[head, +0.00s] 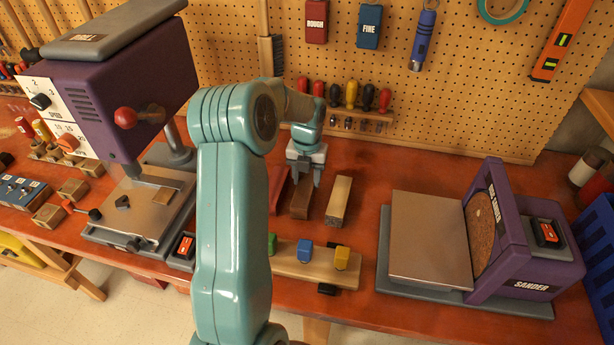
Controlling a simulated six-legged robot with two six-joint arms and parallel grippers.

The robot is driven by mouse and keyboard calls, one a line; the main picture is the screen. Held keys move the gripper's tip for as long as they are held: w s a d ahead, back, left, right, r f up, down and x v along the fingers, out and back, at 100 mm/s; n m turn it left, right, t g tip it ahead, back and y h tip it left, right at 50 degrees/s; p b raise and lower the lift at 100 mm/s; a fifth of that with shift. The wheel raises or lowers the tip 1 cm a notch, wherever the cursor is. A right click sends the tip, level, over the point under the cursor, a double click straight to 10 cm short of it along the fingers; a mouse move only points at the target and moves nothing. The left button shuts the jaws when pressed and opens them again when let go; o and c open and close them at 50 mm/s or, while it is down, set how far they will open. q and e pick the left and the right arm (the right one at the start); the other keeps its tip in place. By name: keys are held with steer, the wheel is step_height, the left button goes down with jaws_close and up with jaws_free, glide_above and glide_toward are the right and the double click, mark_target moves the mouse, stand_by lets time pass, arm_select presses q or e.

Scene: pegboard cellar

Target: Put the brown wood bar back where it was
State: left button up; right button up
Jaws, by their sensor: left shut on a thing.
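The brown wood bar (300,203) is at the middle of the red-brown bench, between a reddish bar (277,186) on its left and a pale wood bar (338,203) on its right. My left gripper (304,178) reaches down from behind and is shut on the brown bar near its far end. The bar lies about level and roughly parallel to the pale bar. I cannot tell whether it touches the bench or is held just above it. My left arm hides part of the reddish bar. My right gripper is not in view.
A wooden strip (292,268) with green, blue and yellow pieces lies at the bench's front edge. The purple drill (120,80) stands left, and the purple sander (510,230) stands right. A screwdriver rack (360,118) is behind. Bare bench shows right of the pale bar.

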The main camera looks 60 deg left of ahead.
mark_target(307, 179)
arm_select(q)
steer(key=shift+f, duration=0.3)
steer(key=shift+f, duration=0.15)
steer(key=o, duration=1.3)
step_height(307, 179, up, 12)
steer(key=shift+r+b, duration=0.25)
steer(key=shift+b, duration=0.1)
steer(key=shift+f, duration=0.1)
